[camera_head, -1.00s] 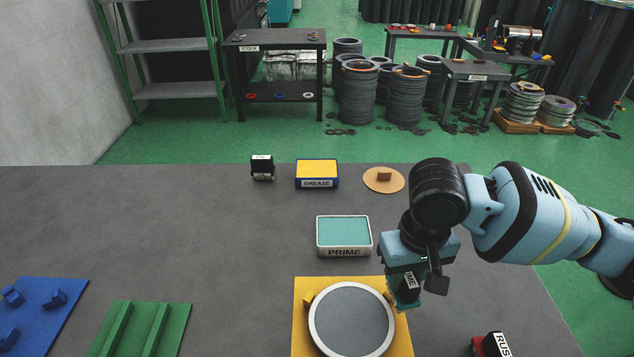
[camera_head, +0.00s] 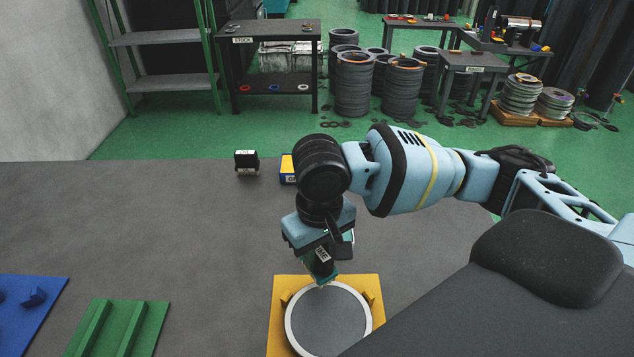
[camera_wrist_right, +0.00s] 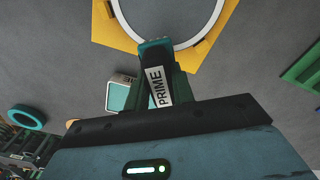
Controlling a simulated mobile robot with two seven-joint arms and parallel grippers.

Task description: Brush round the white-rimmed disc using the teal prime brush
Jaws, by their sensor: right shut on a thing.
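The white-rimmed disc (camera_head: 328,322) has a grey face and lies on a yellow plate (camera_head: 277,325) at the table's front. My right gripper (camera_head: 320,258) is shut on the dark PRIME brush (camera_head: 323,268), holding it at the disc's far rim. In the wrist view the brush (camera_wrist_right: 157,80) has teal bristles that overlap the white rim of the disc (camera_wrist_right: 172,12); I cannot tell whether they touch it. The PRIME tray with a teal pad (camera_wrist_right: 118,95) shows partly behind the brush in the wrist view; my arm hides it in the head view. My left gripper is out of view.
A black stamp-like block (camera_head: 246,162) and the partly hidden grease box (camera_head: 287,170) stand at the table's back. A green grooved plate (camera_head: 118,327) and a blue plate (camera_head: 30,315) lie at left. The grey table between is clear. A dark shape covers the lower right.

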